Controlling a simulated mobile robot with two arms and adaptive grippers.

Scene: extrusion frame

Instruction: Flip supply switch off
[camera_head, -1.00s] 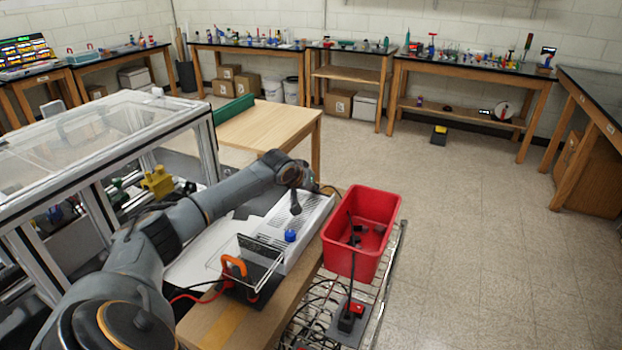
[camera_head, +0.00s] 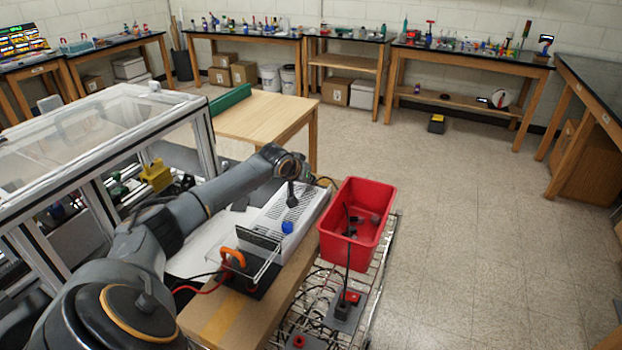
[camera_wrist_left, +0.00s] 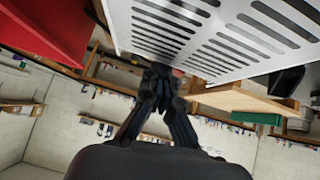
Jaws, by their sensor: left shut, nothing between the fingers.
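The white supply box (camera_head: 268,222) with a slotted top lies on the bench, with a blue knob (camera_head: 287,227) at its near end. Its slotted panel fills the top of the left wrist view (camera_wrist_left: 190,40). My left arm reaches over the supply from the left. My left gripper (camera_head: 292,201) points down by the box's far part, small and dark in the head view. In the wrist view its fingers (camera_wrist_left: 158,80) are together and empty, close to the slotted panel; contact cannot be told. I cannot make out a switch on the supply. My right gripper is not in view.
A red bin (camera_head: 352,240) stands right of the supply, above a wire rack. A black device with an orange handle (camera_head: 234,257) sits at the near end. A power strip with a red part (camera_head: 345,306) lies below. A framed enclosure (camera_head: 100,130) is left. Floor at right is clear.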

